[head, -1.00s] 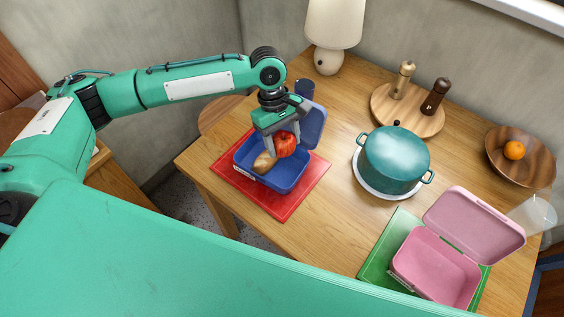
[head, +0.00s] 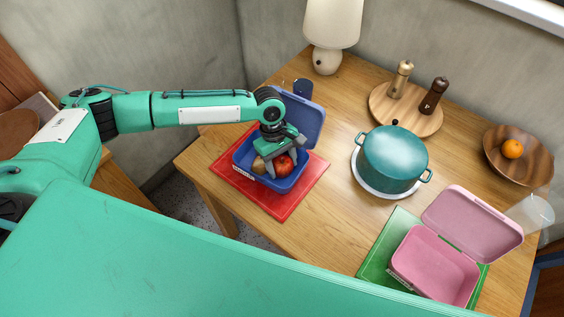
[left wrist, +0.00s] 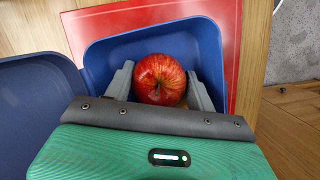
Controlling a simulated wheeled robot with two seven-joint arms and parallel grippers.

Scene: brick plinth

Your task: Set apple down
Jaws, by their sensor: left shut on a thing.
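The red apple (head: 283,166) is inside the open blue lunchbox (head: 243,153), low between its walls. My left gripper (head: 282,160) reaches down into the box and is shut on the apple. In the left wrist view the apple (left wrist: 159,79) sits between the two grey fingers, with the blue box (left wrist: 205,42) around it. A brown item, perhaps a bread roll (head: 259,166), lies beside the apple in the box. Whether the apple touches the box floor cannot be told. My right gripper is not in view.
The blue box stands on a red mat (head: 287,205), its lid (head: 303,122) open at the back. A teal pot (head: 393,160) stands to the right. An open pink box (head: 436,266) is on a green mat (head: 372,262). A lamp (head: 331,30) stands behind.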

